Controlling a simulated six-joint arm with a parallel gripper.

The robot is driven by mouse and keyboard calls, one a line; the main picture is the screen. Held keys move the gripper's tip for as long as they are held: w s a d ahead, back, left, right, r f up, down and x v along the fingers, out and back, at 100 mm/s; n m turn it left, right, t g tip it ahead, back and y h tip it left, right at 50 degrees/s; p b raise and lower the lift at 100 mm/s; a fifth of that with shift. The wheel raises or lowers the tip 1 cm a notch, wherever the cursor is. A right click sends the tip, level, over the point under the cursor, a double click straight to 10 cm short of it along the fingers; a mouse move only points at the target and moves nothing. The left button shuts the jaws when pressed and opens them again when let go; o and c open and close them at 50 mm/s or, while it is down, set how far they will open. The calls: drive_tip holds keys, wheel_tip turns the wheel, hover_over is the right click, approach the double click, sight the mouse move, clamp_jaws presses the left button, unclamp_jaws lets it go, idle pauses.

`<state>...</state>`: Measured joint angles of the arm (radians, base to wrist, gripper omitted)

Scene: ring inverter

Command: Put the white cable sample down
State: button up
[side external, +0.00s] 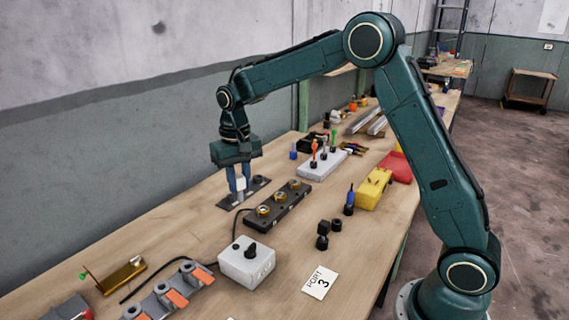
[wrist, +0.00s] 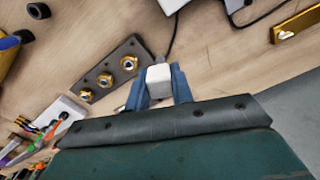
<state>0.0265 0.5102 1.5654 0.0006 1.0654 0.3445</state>
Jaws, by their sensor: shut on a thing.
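My gripper (side external: 239,187) points down over a dark flat plate (side external: 258,184) near the wall side of the bench. Its blue fingers are shut on the white cable sample (side external: 241,183), a small pale block. In the wrist view the white cable sample (wrist: 158,74) sits between the blue fingers, with its top showing. The sample's lower end is hidden, so I cannot tell whether it touches the plate.
A dark block with three brass rings (side external: 278,206) lies just right of my gripper. A white box with a black knob (side external: 246,262) stands in front, with a black cable. A grey holder with colored tools (side external: 322,164) is behind. Bare wood (side external: 180,228) lies left.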

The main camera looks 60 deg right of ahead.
drive_tip(key=shift+s+a+n, duration=0.2)
drive_tip(key=shift+s+a, duration=0.15)
drive_tip(key=shift+s, duration=0.3)
drive_tip(key=shift+s+a+n, duration=0.2)
drive_tip(key=shift+s+a, duration=0.1)
drive_tip(key=shift+s, duration=0.35)
drive_tip(key=s+d+r+m, duration=0.3)
drive_tip(key=s+d+r, duration=0.3)
drive_tip(key=s+d, duration=0.25)
drive_tip(key=s+d+r+m, duration=0.3)
drive_tip(key=s+d+r, duration=0.3)
drive_tip(key=s+d, duration=0.3)
wheel_tip(320, 180, down, 16)
drive_tip(key=shift+w+d, duration=0.25)
drive_tip(key=shift+w, duration=0.15)
drive_tip(key=shift+f, duration=0.15)
drive_tip(key=shift+f, duration=2.05)
drive_tip(key=shift+f, duration=0.4)
